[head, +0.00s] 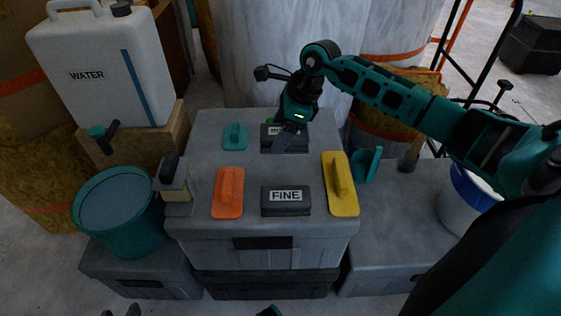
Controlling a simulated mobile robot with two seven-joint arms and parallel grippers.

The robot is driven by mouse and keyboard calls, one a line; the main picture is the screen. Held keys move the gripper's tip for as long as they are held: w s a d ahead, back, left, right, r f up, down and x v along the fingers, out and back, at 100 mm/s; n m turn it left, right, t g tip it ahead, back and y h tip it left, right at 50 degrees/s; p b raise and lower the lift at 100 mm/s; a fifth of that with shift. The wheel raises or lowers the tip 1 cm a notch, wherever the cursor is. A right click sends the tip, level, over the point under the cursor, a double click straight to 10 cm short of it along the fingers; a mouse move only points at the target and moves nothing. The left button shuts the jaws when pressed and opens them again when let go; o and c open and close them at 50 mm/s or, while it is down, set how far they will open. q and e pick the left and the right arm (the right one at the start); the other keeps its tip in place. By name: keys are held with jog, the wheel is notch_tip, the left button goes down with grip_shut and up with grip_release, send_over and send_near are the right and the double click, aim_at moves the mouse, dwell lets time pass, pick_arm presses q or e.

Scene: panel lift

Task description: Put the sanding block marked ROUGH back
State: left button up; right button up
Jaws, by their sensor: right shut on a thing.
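My right gripper (289,138) reaches in from the right and is shut at a dark grey sanding block (270,142) at the back of the grey case top. The gripper covers part of that block's white label, so I cannot read the whole word or confirm ROUGH. I cannot tell whether the block is lifted off the surface. A similar dark block marked FINE (286,208) lies at the front middle of the case. No label reading ROUGH is legible. My left gripper does not show clearly.
The grey case (205,146) also bears a small teal float (235,138), an orange float (228,193) and a yellow float (341,184). A teal bucket (121,205) and a WATER canister (102,68) stand left. A teal scoop (367,165) is right of the case.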

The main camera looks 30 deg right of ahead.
jog(key=shift+f, duration=0.9)
jog(key=shift+f+b, duration=0.35)
jog(key=shift+f, duration=0.5)
notch_tip(320, 180, down, 4)
jog(key=shift+f+b, duration=0.15)
jog(key=shift+b, duration=0.5)
jog(key=shift+f, duration=0.3)
jog(key=o, duration=1.1)
jog(key=shift+c, duration=0.2)
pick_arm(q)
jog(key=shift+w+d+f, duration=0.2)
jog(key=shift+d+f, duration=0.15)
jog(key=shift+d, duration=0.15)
